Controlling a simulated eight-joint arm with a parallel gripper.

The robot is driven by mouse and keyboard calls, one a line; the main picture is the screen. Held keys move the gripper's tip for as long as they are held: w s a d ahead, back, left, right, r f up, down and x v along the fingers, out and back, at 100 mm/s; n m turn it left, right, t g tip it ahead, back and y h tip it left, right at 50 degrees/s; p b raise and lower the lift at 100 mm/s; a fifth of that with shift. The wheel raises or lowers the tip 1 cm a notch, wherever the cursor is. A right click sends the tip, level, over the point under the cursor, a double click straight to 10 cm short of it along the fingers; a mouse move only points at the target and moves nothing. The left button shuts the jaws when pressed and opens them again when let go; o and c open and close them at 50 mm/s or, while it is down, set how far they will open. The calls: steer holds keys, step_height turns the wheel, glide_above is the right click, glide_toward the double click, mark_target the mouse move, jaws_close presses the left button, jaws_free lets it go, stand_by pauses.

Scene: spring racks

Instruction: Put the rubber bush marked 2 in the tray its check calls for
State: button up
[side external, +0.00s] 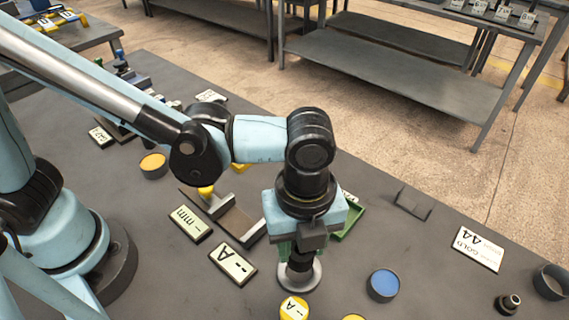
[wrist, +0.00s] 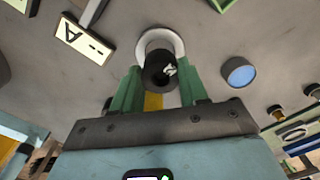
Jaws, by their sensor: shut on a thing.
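My gripper (wrist: 160,92) points down, with its green fingers shut on a black rubber bush (wrist: 160,68). A pale mark shows on the bush's top in the wrist view, but I cannot read it surely. In the side view the bush (side external: 299,272) is partly hidden by my gripper (side external: 298,255). It is over a pale grey round plate (side external: 312,279), which shows as a ring behind it in the wrist view (wrist: 160,36). I cannot tell whether they touch. A display (side external: 232,263) reads "-- A" and another (side external: 190,223) reads "-- mm". A green tray (side external: 351,224) is partly hidden behind my gripper.
A blue-topped round item (side external: 383,285) stands right of the plate.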

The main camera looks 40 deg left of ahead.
step_height(320, 180, up, 5)
steer(key=shift+w, duration=0.1)
steer(key=shift+m, duration=0.3)
steer(key=w+a+f, duration=0.1)
steer(key=w, duration=0.3)
steer(key=w+a+f, duration=0.1)
steer(key=w+f, duration=0.1)
steer(key=w, duration=0.2)
steer(key=w+a+f, duration=0.1)
steer(key=w, duration=0.4)
steer(key=shift+a+f, duration=0.35)
steer(key=shift+f, duration=0.05)
steer(key=shift+w+f, duration=0.1)
steer(key=shift+f, duration=0.05)
steer(key=shift+a+f, duration=0.1)
steer(key=shift+f, duration=1.9)
steer(key=shift+f, duration=0.15)
steer(key=o, duration=1.2)
steer(key=shift+c, duration=0.2)
